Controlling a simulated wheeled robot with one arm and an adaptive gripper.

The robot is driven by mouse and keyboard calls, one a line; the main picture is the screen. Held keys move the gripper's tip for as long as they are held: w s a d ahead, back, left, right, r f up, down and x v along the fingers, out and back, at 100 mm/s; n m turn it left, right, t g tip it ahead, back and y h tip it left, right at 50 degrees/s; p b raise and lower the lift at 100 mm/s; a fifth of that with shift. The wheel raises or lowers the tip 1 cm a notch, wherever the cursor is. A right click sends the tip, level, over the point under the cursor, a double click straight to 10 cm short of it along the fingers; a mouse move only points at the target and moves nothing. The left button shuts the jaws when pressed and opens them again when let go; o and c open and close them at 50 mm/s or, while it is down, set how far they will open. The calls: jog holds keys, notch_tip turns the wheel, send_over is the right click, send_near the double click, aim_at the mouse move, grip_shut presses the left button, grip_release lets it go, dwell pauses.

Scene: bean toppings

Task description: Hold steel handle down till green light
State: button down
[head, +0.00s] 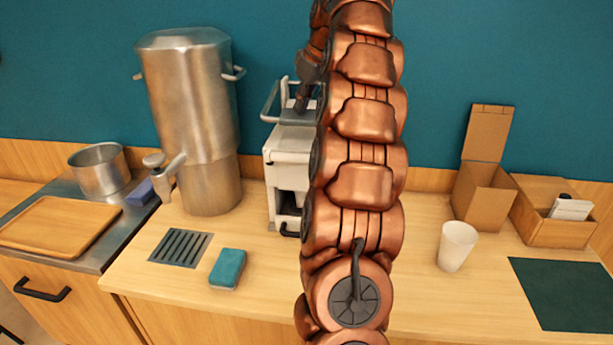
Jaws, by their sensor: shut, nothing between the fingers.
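A white machine (287,142) stands on the counter against the blue wall, its right side hidden behind my arm. A steel handle (268,104), a bent bar, rises at its upper left. My gripper (301,105) is a small dark shape just above the machine's top, right beside the handle. It points down and is shut with nothing held. I cannot tell whether it touches the handle. No lit green light shows on the visible part of the machine.
A large steel urn (190,115) with a tap stands left of the machine. A teal sponge (228,269) and a drain grate (180,248) lie in front. A white cup (457,246), a cardboard box (482,195) and a wooden box (560,230) stand right.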

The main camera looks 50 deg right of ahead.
aim_at(303, 115)
jog(key=shift+f+b, duration=1.3)
jog(key=shift+f, duration=0.55)
jog(key=shift+r, duration=0.1)
notch_tip(303, 115, up, 12)
jog(key=p, duration=1)
